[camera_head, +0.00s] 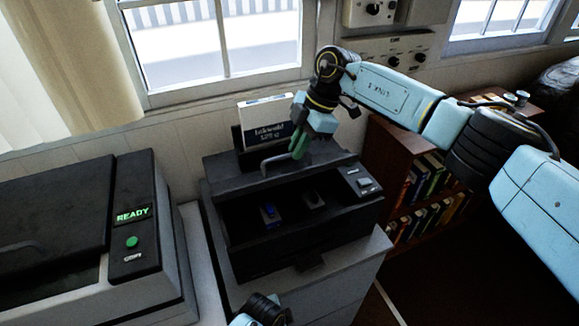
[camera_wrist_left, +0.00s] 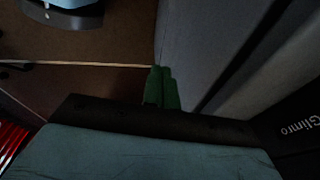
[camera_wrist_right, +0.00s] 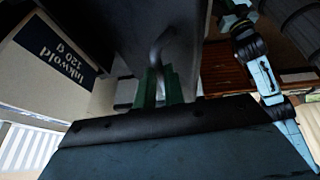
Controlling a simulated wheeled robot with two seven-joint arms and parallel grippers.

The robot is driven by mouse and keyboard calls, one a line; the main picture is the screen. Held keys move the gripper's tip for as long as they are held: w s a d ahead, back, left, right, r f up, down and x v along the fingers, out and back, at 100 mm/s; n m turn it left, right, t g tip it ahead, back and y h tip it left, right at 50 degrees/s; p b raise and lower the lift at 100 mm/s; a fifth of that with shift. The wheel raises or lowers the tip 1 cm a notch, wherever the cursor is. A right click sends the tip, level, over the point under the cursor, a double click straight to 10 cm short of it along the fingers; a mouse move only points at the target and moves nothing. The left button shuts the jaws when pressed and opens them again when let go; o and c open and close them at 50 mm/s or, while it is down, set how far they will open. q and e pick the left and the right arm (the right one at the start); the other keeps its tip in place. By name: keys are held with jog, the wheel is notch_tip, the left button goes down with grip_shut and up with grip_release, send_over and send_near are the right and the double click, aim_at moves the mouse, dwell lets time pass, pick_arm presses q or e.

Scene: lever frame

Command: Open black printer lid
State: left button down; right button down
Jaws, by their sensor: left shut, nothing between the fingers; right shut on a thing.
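The black printer (camera_head: 300,258) stands on a grey cabinet in the middle of the head view. Its lid (camera_head: 235,176) is raised, and the dark inside shows a small blue part (camera_head: 270,214). The lid's curved metal handle (camera_head: 276,160) also shows in the right wrist view (camera_wrist_right: 157,48). My right gripper (camera_head: 299,147) is at the right end of this handle, its green fingers (camera_wrist_right: 160,86) shut on it. My left gripper's green fingers (camera_wrist_left: 161,88) are shut and empty in the left wrist view, beside a grey surface. In the head view only part of my left wrist shows at the bottom.
A larger printer (camera_head: 60,235) with a green READY display stands at the left. A paper box (camera_head: 268,122) stands behind the black printer, close to the lid. A bookcase (camera_head: 425,195) is at the right. The window wall closes off the back.

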pick_arm(q)
jog(key=w+d+r+m+t, duration=0.1)
jog(key=w+d+r+m, duration=0.2)
jog(key=r, duration=0.3)
jog(key=w+d+r+m, duration=0.3)
jog(key=d+r, duration=0.1)
jog(key=r, duration=0.2)
pick_arm(e)
jog(key=shift+f, duration=0.4)
pick_arm(q)
jog(key=m+t+y, duration=0.6)
jog(key=m+t, duration=0.3)
jog(key=m, duration=0.2)
send_near(289, 173)
jog(key=x, duration=0.6)
jog(key=r+x, duration=0.1)
jog(key=x, duration=0.2)
jog(key=shift+w+a, duration=0.15)
jog(key=shift+w, duration=0.15)
